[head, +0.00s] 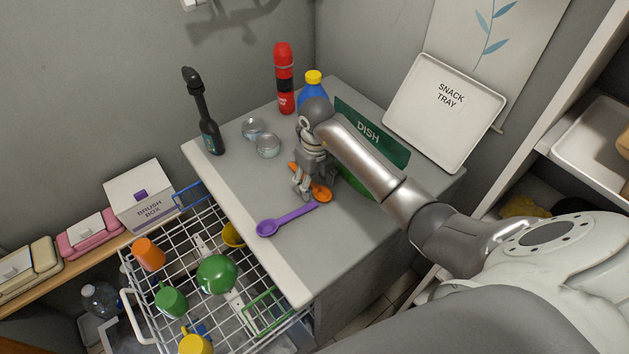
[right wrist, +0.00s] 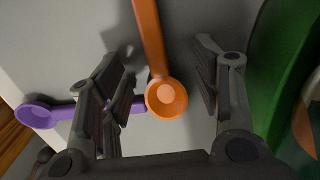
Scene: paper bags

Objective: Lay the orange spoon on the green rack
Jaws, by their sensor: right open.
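The orange spoon (head: 322,193) lies on the grey counter, partly hidden by my right gripper (head: 303,190). In the right wrist view its bowl and handle (right wrist: 149,35) lie between the two spread fingers (right wrist: 160,75), which are not closed on it. A green panel marked DISH (head: 385,143) stands behind my right arm, with a green part (head: 357,182) below it, mostly hidden by the arm. A small green wire section (head: 266,311) sits in the white wire basket. I cannot tell which is the green rack. My left gripper is not in view.
A purple spoon (head: 283,220) lies close in front of the orange one. Cans (head: 268,146), a dark bottle (head: 208,125), a red bottle (head: 284,80) and a blue bottle (head: 307,92) stand behind. The white basket (head: 140,301) holds cups. A snack tray (head: 443,112) leans at right.

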